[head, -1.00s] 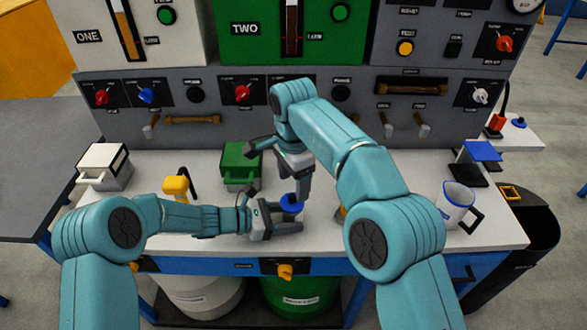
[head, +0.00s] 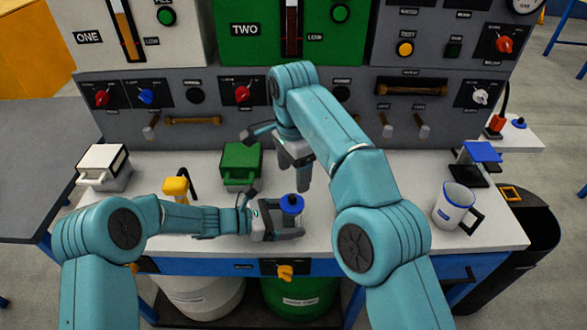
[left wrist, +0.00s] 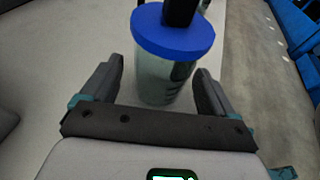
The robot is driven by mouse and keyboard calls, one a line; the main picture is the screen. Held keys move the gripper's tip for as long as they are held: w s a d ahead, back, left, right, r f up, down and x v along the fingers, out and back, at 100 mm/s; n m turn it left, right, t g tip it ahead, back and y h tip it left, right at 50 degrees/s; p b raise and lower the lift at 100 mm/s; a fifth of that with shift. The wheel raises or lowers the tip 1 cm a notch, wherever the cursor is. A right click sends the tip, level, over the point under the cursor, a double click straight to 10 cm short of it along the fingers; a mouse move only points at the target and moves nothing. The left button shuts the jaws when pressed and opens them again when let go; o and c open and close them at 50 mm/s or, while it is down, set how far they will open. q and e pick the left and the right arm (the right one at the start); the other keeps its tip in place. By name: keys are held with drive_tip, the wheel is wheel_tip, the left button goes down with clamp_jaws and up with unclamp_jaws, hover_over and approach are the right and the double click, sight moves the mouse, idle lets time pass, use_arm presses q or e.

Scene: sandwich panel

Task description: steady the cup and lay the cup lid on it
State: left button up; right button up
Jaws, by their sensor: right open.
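A small clear cup (left wrist: 165,85) stands upright on the bench and shows best in the left wrist view. The round blue cup lid (left wrist: 172,32) lies across its rim, looking level; the lid also shows in the head view (head: 292,204). My left gripper (head: 290,225) is low at the bench with its fingers on either side of the cup. In the left wrist view a gap shows between the left finger and the cup, so it looks open. My right gripper (head: 278,153) is open and empty above and behind the lid. A dark piece above the lid in the wrist view is unclear.
A green box (head: 241,165) stands behind my left gripper. A yellow-topped item (head: 175,187) and a white box (head: 103,166) are at left. A white mug (head: 453,207) and a blue-topped stand (head: 482,152) are at right. A control panel rises behind the bench.

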use_arm(q)
drive_tip(key=v, duration=1.6)
drive_tip(key=shift+s+a, duration=0.1)
drive_tip(key=shift+s, duration=0.05)
use_arm(e)
drive_tip(key=shift+f, duration=0.15)
